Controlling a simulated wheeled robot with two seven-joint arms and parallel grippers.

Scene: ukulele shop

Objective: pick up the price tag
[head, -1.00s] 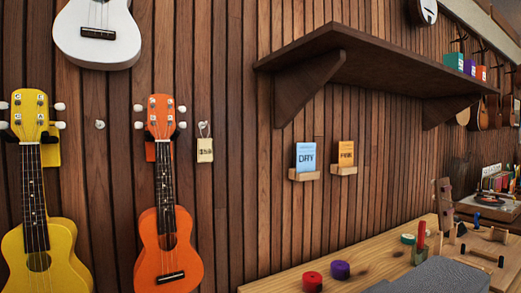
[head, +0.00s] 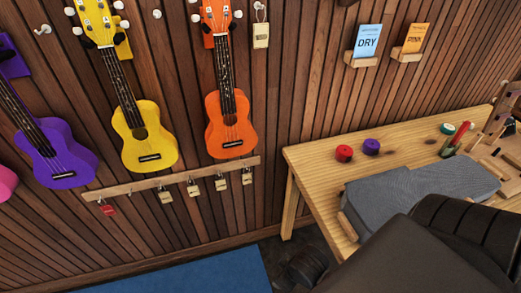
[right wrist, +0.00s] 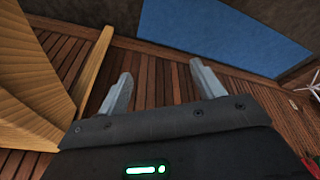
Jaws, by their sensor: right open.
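A cream price tag (head: 261,35) hangs on the wall right of the orange ukulele's headstock in the head view. Several cream tags, including one price tag (head: 221,184), hang from pegs on a wooden rail (head: 130,188) below the ukuleles. A red tag (head: 107,209) hangs at the rail's left end. Their print is too small to read. My right gripper (right wrist: 161,70) shows in the right wrist view, open and empty above the floor. No tag is clear between its fingers. My left gripper is not in view.
A wooden workbench (head: 310,158) with a grey mat (head: 400,195) stands right of the rail. Yellow (head: 145,140), orange (head: 230,125) and purple (head: 55,150) ukuleles hang above the rail. A blue rug (head: 220,275) lies on the floor. My dark arm covers the lower right.

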